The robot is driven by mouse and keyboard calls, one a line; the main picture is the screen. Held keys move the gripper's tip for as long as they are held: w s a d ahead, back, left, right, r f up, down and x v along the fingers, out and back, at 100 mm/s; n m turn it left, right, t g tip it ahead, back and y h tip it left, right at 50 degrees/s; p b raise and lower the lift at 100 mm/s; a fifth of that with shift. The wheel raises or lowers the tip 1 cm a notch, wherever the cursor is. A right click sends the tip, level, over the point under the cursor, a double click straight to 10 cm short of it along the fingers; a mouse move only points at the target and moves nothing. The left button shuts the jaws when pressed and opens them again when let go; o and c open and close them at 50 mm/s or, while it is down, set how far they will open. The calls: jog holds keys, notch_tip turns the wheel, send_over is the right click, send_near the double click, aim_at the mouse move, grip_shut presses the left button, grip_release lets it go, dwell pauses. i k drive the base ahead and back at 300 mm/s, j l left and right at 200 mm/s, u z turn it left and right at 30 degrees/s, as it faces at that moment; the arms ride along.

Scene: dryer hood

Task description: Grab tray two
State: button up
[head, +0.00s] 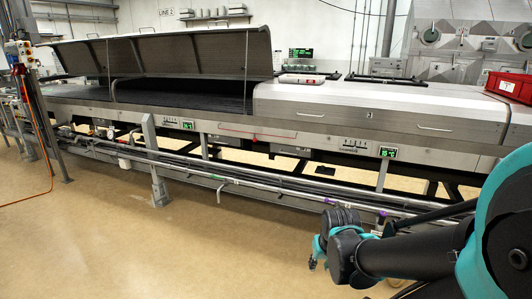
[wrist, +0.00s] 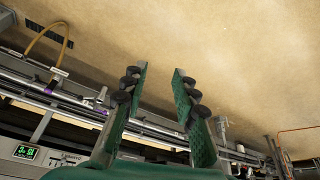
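My gripper (wrist: 161,72) is open and empty in the wrist view, its two green fingers apart against the tan floor. In the head view the teal and black end of my arm (head: 340,245) is at the lower right, in front of the machine and apart from it. No tray clearly marked two can be made out. A hood section (head: 350,102) of the long metal dryer bears a small "2". A red crate (head: 508,86) with a white label sits on the machine at the far right.
A long hood lid (head: 180,52) stands raised over the dark bed at left. Pipes run along the machine's front, also in the wrist view (wrist: 60,93). A metal post (head: 155,165) stands before them. The tan floor (head: 120,235) is open at left.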

aim_at(301, 79)
jog(key=i, duration=1.95)
